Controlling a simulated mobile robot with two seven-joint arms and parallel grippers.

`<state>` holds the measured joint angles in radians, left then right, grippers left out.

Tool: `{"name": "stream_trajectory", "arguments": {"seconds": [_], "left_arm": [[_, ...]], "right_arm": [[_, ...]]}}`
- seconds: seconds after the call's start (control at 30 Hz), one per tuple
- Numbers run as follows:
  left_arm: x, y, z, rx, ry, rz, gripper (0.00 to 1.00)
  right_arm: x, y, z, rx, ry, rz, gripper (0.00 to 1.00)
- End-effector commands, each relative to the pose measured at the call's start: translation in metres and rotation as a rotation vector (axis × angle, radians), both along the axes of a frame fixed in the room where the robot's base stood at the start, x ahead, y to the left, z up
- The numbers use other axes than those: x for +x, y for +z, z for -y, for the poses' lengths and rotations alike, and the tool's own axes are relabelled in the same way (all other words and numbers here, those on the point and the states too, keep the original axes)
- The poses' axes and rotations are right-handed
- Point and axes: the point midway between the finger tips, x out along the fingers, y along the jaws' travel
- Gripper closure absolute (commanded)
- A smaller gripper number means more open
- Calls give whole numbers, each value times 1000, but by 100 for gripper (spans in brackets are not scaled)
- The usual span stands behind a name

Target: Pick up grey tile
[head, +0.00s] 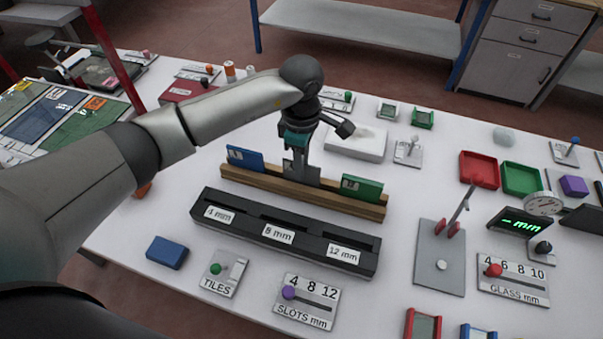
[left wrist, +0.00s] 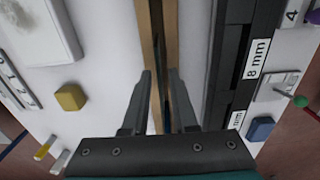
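The grey tile (head: 312,177) stands on edge in the wooden rack (head: 333,197), between a blue tile (head: 247,159) and a green tile (head: 362,188). My left gripper (head: 299,168) points down at the grey tile, and one finger hides part of its face. In the left wrist view, the two fingers (left wrist: 160,76) are apart, on either side of the thin tile edge and the slot of the wooden rack. I cannot see clear contact between fingers and tile. My right gripper is not in view.
A black slotted block (head: 283,250) marked 4, 8 and 12 mm lies just in front of the rack. A white block (head: 356,144) is behind it. Small panels marked TILES (head: 222,274) and SLOTS (head: 306,302) and a blue block (head: 167,252) are at the front.

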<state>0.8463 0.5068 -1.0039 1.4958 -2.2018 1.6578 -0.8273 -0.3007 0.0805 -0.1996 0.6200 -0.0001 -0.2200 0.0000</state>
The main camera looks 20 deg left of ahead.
Motion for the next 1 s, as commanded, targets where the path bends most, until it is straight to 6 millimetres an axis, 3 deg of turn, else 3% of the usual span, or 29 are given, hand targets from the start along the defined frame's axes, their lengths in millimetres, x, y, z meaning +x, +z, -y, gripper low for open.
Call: {"name": "stream_trajectory", "arguments": {"seconds": [0.03,0.2,1.0], "left_arm": [[0,0,0,0,0,0,80],[0,0,0,0,0,0,99],[0,1,0,0,0,0,100]], "right_arm": [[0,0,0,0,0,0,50],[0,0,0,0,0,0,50],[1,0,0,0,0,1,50]]}}
